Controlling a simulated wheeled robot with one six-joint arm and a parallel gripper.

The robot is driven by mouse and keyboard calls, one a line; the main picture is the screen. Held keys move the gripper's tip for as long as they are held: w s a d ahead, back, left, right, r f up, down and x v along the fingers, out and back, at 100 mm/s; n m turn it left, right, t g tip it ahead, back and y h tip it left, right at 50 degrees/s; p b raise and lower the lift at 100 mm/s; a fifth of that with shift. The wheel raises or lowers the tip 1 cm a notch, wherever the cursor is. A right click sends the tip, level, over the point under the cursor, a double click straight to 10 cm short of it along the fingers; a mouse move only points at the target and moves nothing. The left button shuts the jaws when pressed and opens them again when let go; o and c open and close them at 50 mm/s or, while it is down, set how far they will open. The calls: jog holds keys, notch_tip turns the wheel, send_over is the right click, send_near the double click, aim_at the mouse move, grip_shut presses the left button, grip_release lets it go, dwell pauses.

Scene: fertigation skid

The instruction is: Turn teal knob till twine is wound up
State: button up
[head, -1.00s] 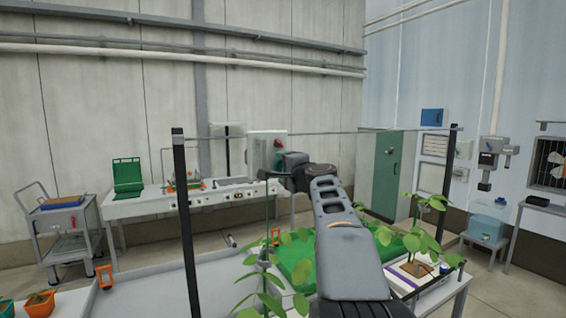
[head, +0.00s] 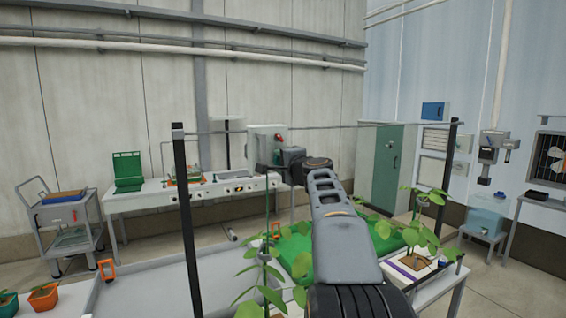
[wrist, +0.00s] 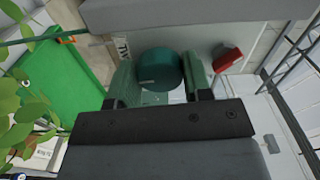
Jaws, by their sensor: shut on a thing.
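The teal knob (wrist: 161,70) is round, with a pale line mark on its face. It sits between the two green-faced fingers of my gripper (wrist: 160,80) in the wrist view, and my gripper is shut on it. In the head view my gripper (head: 268,168) is at the middle, near the overhead wire, and the knob cannot be made out there. A thin green line, which may be the twine (head: 266,212), hangs below my gripper to a leafy plant (head: 262,275). How much twine is wound cannot be told.
A red block-like part (wrist: 228,58) lies right of the knob. Dark posts (head: 186,210) carry the wire (head: 340,127). A green tray (head: 300,250) and a potted plant (head: 418,262) stand near my arm. A white bench (head: 150,200) is behind.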

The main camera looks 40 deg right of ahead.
jog(key=shift+m, duration=0.3)
jog(key=shift+c, duration=0.2)
jog(key=shift+m+p, duration=2)
jog(key=shift+m, duration=6)
jog(key=o, duration=0.9)
